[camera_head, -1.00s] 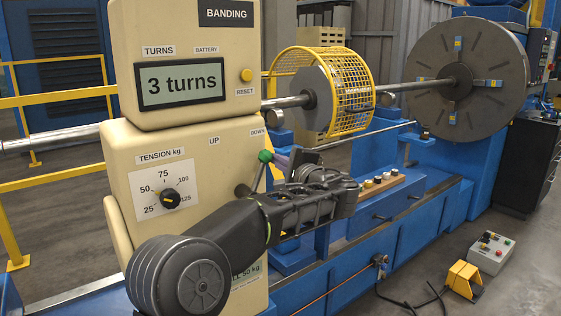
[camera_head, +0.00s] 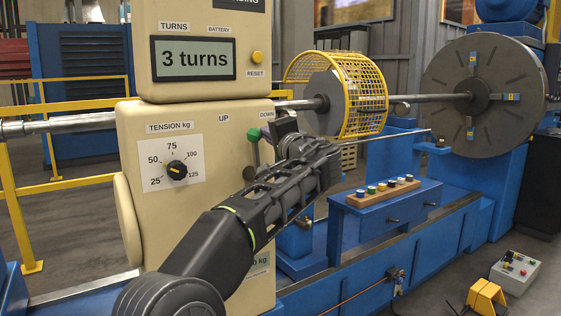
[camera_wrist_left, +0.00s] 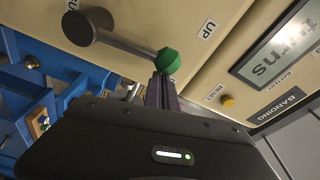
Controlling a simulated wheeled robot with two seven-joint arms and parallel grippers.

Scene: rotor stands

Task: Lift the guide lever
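The guide lever is a dark rod with a green knob (camera_head: 254,134). It stands nearly upright below the UP and DOWN labels on the cream machine panel (camera_head: 150,130). In the left wrist view the lever rod (camera_wrist_left: 125,45) runs from a round dark pivot to the green knob (camera_wrist_left: 168,60). My left gripper (camera_head: 270,128) is right at the knob. In the wrist view its narrow fingers (camera_wrist_left: 162,80) lie close together with their tips against or beside the knob. I cannot tell whether they grip it. My right gripper is not in view.
The display (camera_head: 193,58) reads 3 turns. A tension dial (camera_head: 177,170) is on the panel. A yellow mesh guard (camera_head: 360,95) and a large grey disc (camera_head: 483,95) sit on the shaft behind. A blue shelf (camera_head: 385,215) holds a wooden strip with several small knobs.

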